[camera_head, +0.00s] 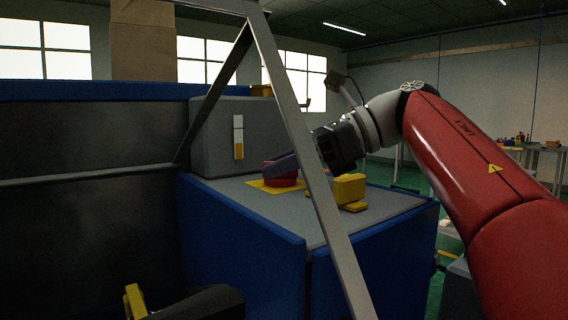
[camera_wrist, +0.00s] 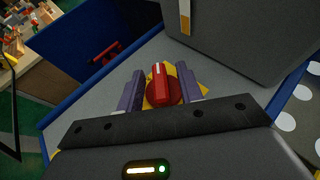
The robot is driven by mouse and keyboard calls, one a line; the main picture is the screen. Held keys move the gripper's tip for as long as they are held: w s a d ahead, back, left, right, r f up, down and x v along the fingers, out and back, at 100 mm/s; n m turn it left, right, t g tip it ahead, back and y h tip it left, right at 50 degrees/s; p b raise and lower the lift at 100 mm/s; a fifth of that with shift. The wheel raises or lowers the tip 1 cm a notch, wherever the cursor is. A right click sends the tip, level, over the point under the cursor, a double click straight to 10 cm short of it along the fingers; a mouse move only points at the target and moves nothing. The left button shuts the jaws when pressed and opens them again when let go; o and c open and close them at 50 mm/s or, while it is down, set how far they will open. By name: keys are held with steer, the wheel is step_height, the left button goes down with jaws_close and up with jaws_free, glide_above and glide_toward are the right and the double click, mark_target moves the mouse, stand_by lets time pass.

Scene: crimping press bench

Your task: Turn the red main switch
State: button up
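The red main switch (camera_head: 283,178) is a round red knob with a raised grip bar on a yellow plate (camera_head: 256,184), on top of the grey and blue cabinet. In the wrist view the knob (camera_wrist: 164,88) shows its bar with a pale line, pointing away from my gripper. My gripper (camera_head: 272,168) reaches in from the right, its purple fingers at the knob. In the wrist view my gripper (camera_wrist: 161,84) is open, one finger on each side of the knob, with a gap visible beside the bar. The far side of the knob is hidden.
A grey box (camera_head: 215,135) with a white and orange strip stands behind the switch. A yellow block (camera_head: 349,188) sits right of it on the cabinet top (camera_head: 385,207). A grey metal frame bar (camera_head: 300,150) crosses in front. A red handle (camera_wrist: 105,53) shows on a blue panel.

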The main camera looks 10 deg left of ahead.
jaws_close()
